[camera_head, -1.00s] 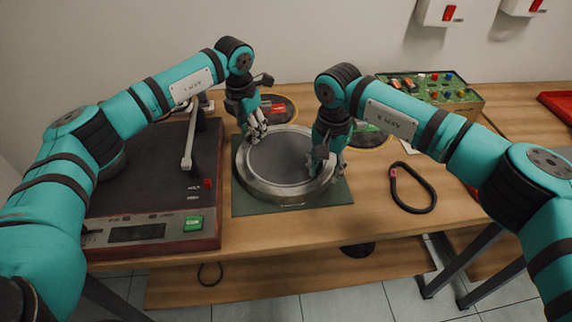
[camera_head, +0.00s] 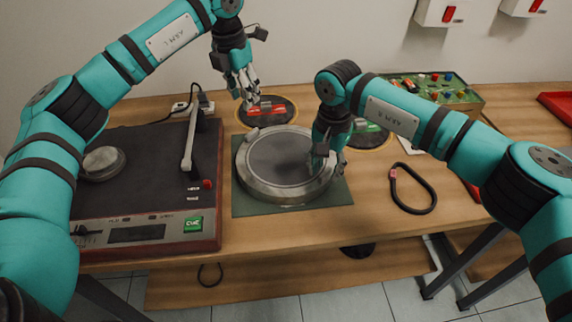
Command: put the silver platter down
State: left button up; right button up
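The silver platter (camera_head: 247,176) is a round metal disc with a raised rim and a darker centre. It lies flat on the dark green mat (camera_head: 300,201) on the bench. A small lug (camera_head: 252,134) shows on its upper left rim. My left gripper (camera_head: 247,101) is open and empty, above and beyond the platter's far left edge and clear of it. My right gripper (camera_head: 326,168) is at the platter's right rim, its fingers pointing down on either side of the rim. Its arm partly hides the rim there, and I cannot tell whether it grips.
A turntable (camera_head: 150,195) with a tonearm and green button stands left of the mat. Two vinyl records (camera_head: 282,108) (camera_head: 376,142) lie behind. Bench in front is clear.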

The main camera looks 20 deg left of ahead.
notch_tip(320, 180, up, 11)
jog(key=shift+r, duration=0.2)
dwell(1.0)
